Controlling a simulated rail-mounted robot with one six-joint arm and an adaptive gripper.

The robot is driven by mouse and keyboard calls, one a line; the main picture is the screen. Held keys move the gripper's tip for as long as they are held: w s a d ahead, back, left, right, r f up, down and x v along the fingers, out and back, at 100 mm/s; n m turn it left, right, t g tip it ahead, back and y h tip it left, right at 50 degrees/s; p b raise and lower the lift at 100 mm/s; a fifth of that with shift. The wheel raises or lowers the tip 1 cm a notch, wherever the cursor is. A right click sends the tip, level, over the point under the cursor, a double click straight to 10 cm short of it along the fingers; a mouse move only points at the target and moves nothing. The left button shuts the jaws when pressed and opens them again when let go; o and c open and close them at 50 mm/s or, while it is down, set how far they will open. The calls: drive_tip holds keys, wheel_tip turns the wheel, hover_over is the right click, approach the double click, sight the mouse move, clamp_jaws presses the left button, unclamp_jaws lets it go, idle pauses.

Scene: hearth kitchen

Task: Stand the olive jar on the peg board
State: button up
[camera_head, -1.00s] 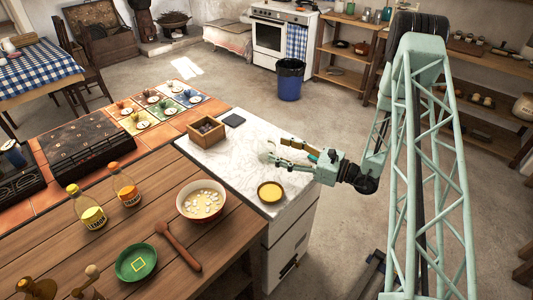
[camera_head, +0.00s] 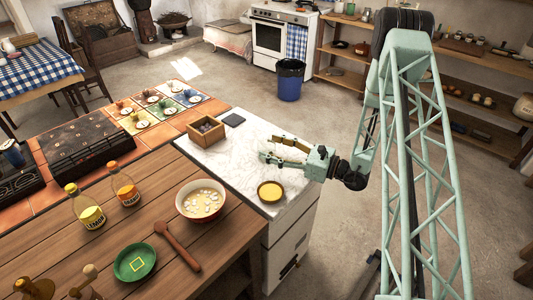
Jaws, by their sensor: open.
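My gripper (camera_head: 268,148) is over the white marble worktop, its two fingers spread apart and pointing left, with nothing seen between them. I cannot pick out an olive jar with certainty. A dark cylindrical thing with some blue (camera_head: 13,153) stands at the far left edge, too small to name. I cannot tell which thing is the peg board. A dark, flat-topped slab with small marks (camera_head: 92,145) lies on the orange tiles, well left of my gripper.
A wooden box (camera_head: 194,137) with dark contents and a yellow-filled dish (camera_head: 270,191) flank my gripper on the marble. A bowl (camera_head: 201,201), two labelled bottles (camera_head: 91,213), a green plate (camera_head: 135,262) and a pestle-like tool (camera_head: 178,248) stand on the wooden counter.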

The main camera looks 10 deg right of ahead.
sight(268, 138)
drive_tip(key=shift+x, duration=0.8)
drive_tip(key=shift+c, duration=0.9)
drive_tip(key=c, duration=0.9)
drive_tip(key=shift+r, duration=0.1)
drive_tip(key=shift+c, duration=0.2)
drive_tip(key=shift+r, duration=0.8)
drive_tip(key=shift+r+p, duration=0.5)
drive_tip(key=shift+r, duration=0.5)
drive_tip(key=s+d+r+p, duration=0.1)
drive_tip(key=s+d, duration=0.2)
drive_tip(key=s, duration=1.2)
drive_tip(key=shift+s+p, duration=0.3)
drive_tip(key=shift+p, duration=0.05)
drive_tip(key=shift+d+r, duration=0.1)
